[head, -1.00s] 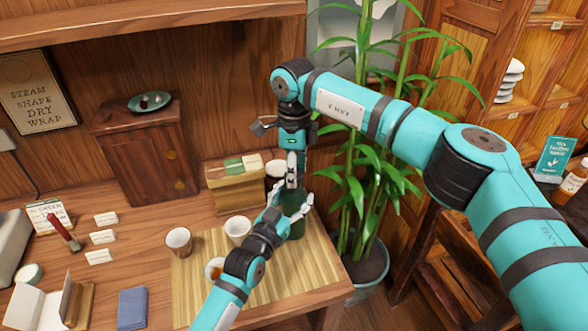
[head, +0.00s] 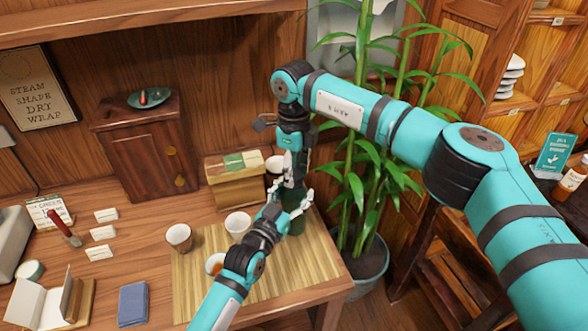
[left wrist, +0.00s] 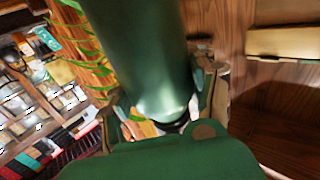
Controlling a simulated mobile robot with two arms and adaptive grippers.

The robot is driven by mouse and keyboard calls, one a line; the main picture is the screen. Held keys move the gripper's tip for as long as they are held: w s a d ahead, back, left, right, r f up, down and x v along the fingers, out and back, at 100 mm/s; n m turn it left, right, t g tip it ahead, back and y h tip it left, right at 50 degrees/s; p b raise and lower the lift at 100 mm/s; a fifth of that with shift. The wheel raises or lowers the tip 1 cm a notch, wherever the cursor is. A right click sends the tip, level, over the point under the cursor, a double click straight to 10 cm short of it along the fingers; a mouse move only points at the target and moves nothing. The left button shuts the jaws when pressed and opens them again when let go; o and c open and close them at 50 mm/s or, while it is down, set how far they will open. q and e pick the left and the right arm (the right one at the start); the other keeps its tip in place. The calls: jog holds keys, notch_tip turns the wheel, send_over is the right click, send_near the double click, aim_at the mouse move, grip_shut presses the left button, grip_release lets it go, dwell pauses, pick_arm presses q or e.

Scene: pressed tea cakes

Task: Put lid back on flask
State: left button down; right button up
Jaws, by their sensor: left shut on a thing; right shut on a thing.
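The flask (head: 297,224) is a dark green cylinder at the right end of the bamboo mat, partly hidden by my left gripper. It fills the upper middle of the left wrist view (left wrist: 155,60). My left gripper (head: 288,202) is shut on it, with a finger on either side; the fingers also show in the left wrist view (left wrist: 165,103). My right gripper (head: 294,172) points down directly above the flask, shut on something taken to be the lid. The lid is mostly hidden by the fingers, and I cannot tell whether it touches the flask.
A wooden box (head: 235,187) stands behind. A potted plant (head: 362,265) is close on the right. A blue booklet (head: 132,305) lies left.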

jog(key=m, duration=1.1)
jog(key=shift+m, duration=0.3)
jog(key=m, duration=0.4)
jog(key=shift+m, duration=0.3)
jog(key=m, duration=0.4)
jog(key=shift+m, duration=0.3)
jog(key=m, duration=1.5)
jog(key=shift+w, duration=0.1)
jog(key=o, duration=0.7)
